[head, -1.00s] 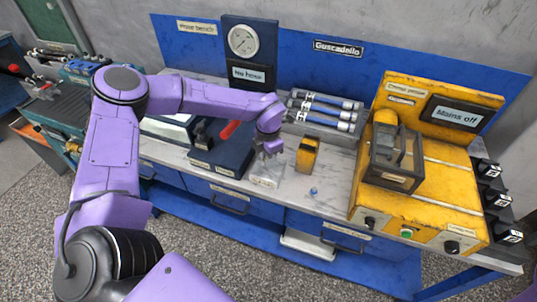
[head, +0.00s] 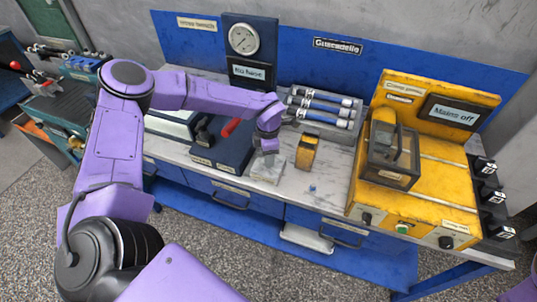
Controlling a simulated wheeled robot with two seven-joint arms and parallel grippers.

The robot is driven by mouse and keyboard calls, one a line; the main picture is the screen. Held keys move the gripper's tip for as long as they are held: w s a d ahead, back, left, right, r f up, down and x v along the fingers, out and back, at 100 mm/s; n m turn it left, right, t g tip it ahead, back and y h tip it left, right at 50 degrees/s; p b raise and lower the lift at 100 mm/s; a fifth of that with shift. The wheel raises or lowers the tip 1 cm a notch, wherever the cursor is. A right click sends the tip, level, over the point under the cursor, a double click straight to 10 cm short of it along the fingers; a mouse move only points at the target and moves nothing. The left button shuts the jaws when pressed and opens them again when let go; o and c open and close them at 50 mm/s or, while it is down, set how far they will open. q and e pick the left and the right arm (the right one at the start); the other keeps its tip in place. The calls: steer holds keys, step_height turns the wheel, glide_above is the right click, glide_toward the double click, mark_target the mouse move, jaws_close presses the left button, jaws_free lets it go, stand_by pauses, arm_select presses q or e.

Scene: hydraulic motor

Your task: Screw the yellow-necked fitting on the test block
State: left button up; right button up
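The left gripper (head: 268,152) hangs from my purple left arm over a pale grey block (head: 267,172) on the bench. The fingers are small and partly merge with the block, so their opening is unclear. I cannot tell whether they touch the block. A small yellow-and-black block (head: 306,152) stands just right of the gripper. A small blue piece (head: 312,188) lies on the bench to the right of the pale block. I cannot make out a yellow-necked fitting for certain. My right gripper is not in view.
A dark blue unit with a red handle (head: 231,127) stands left of the gripper. A grey tray (head: 322,131) of hoses lies behind. A yellow machine (head: 428,185) labelled "Mains off" fills the right. The bench front near the blue piece is clear.

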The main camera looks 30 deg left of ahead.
arm_select(q)
steer(key=shift+d+r, duration=0.1)
stand_by(0.3)
steer(key=n+b, duration=0.1)
steer(key=n, duration=0.1)
steer(key=n+b, duration=0.1)
steer(key=n, duration=0.2)
steer(key=n+b, duration=0.1)
steer(key=n, duration=0.2)
steer(key=shift+f+b, duration=0.3)
steer(key=shift+r+n, duration=0.1)
steer(key=shift+n, duration=0.7)
steer(key=shift+r+n, duration=0.1)
steer(key=shift+n, duration=0.3)
steer(key=shift+r, duration=0.1)
